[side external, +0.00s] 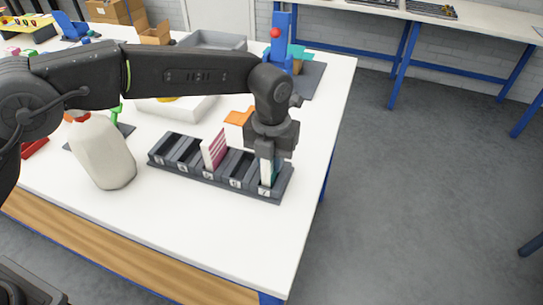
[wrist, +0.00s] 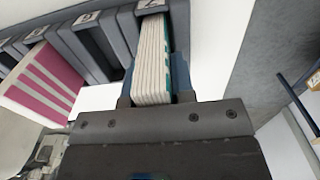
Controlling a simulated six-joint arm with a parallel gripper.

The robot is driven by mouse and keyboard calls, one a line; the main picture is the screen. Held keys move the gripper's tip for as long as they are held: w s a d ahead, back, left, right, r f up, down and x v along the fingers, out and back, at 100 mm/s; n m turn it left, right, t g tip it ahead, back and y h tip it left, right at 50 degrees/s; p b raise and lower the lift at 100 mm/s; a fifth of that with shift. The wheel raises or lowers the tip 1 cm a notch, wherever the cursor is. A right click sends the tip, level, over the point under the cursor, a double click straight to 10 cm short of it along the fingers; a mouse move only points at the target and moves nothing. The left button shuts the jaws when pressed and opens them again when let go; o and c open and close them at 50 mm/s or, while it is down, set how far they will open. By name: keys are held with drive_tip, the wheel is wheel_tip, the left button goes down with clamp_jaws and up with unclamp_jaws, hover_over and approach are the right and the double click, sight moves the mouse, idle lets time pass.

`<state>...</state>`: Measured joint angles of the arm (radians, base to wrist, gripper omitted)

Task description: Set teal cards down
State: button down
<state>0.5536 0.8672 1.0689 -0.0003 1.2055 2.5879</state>
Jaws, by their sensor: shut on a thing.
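My gripper (side external: 270,150) points down over the right end of a dark slotted rack (side external: 222,182) and is shut on a stack of teal cards (side external: 267,172). In the wrist view the cards (wrist: 153,55) stand as a pale, layered stack with a teal edge on the right, held between the fingers of my gripper (wrist: 153,88). Their far end is at the labelled end slot of the rack (wrist: 90,18). How deep they sit in it is hidden. A white card set with magenta stripes (side external: 213,150) stands in a middle slot, also seen in the wrist view (wrist: 45,80).
A pale bottle (side external: 103,152) stands left of the rack. A white tray (side external: 180,106) and an orange piece (side external: 238,117) lie behind it. A blue stand (side external: 283,38) is at the back. The white table (side external: 215,225) is clear in front of the rack; its right edge is close.

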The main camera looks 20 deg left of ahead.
drive_tip(key=shift+f, duration=0.6)
drive_tip(key=c, duration=0.9)
unclamp_jaws()
wheel_tip(320, 180, up, 14)
drive_tip(key=shift+f, duration=0.1)
drive_tip(key=s+a+r+n+t, duration=0.1)
drive_tip(key=s+a+r+n, duration=0.4)
drive_tip(key=a+n, duration=0.45)
drive_tip(key=s+a+r+n+t, duration=0.2)
drive_tip(key=s+a+r+n, duration=0.25)
drive_tip(key=a+n, duration=0.5)
drive_tip(key=s+a+f+n+t, duration=0.1)
drive_tip(key=s+a+f+n, duration=0.1)
drive_tip(key=s+n, duration=0.3)
drive_tip(key=s+a+f+n, duration=0.3)
drive_tip(key=s+a+n, duration=0.2)
drive_tip(key=n, duration=0.1)
drive_tip(key=s+a+f+n+t, duration=0.1)
drive_tip(key=s+a+f+n, duration=0.1)
drive_tip(key=s+n, duration=0.4)
drive_tip(key=shift+a+f+t, duration=0.2)
drive_tip(key=shift+a+t, duration=0.1)
drive_tip(key=shift+a, duration=0.35)
